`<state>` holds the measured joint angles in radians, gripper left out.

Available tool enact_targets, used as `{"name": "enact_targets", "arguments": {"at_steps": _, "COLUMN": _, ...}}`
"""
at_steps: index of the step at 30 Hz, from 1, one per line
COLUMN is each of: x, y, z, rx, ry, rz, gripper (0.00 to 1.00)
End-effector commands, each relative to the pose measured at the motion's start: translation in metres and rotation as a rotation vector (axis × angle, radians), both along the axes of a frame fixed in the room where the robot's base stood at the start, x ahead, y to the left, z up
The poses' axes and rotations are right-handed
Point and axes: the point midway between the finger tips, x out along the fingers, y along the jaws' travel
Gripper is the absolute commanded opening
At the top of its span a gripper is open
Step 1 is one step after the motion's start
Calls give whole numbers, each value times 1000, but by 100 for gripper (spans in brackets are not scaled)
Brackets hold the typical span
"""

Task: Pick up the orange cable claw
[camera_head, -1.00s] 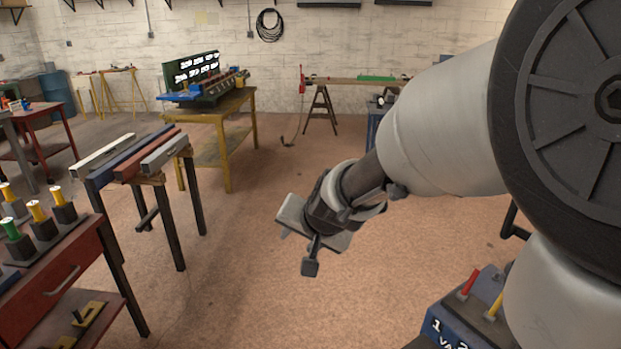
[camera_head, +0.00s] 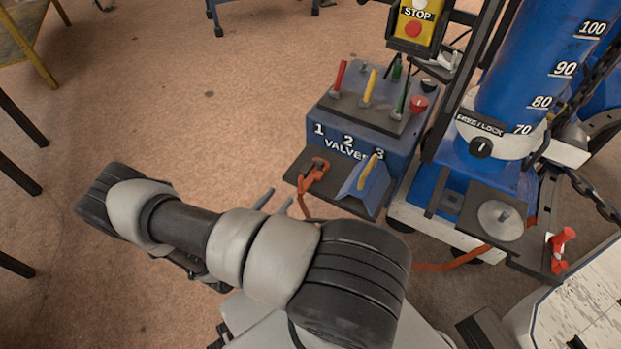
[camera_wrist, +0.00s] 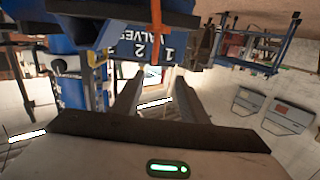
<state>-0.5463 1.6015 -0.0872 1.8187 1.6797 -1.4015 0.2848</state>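The orange cable claw (camera_head: 317,172) lies on a dark shelf (camera_head: 342,201) at the front of the blue valve box (camera_head: 350,130). Its orange cable (camera_head: 303,204) hangs from the shelf and shows again lower right. In the wrist view an orange strip (camera_wrist: 156,52), claw or cable, hangs above the fingertips, before the upside-down valve box (camera_wrist: 125,47). My gripper (camera_wrist: 160,80) is open and empty, its two fingers apart. In the head view the gripper's fingertips (camera_head: 276,200) poke out behind my arm, left of and below the claw, apart from it. My arm hides the rest.
A blue wedge with a yellow handle (camera_head: 367,183) stands right of the claw on the shelf. Red, yellow and green levers (camera_head: 368,90) top the box. A tall blue cylinder (camera_head: 535,70) and a STOP panel (camera_head: 414,22) stand behind right. Open floor (camera_head: 200,110) lies left.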

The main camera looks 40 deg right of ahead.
Motion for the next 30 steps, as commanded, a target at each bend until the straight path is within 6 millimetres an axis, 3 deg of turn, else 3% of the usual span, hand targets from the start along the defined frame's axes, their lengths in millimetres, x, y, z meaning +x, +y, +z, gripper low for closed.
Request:
{"name": "enact_targets", "arguments": {"at_steps": 5, "x": -7, "y": -17, "z": -3, "rx": -55, "ry": -3, "rz": -8, "gripper": 40}}
{"name": "enact_targets", "arguments": {"at_steps": 18, "x": 27, "y": -101, "z": -4, "rx": -51, "ry": -2, "rz": -9, "gripper": 40}}
{"name": "enact_targets", "arguments": {"at_steps": 30, "x": 39, "y": -129, "z": -6, "rx": -51, "ry": -3, "rz": -7, "gripper": 40}}
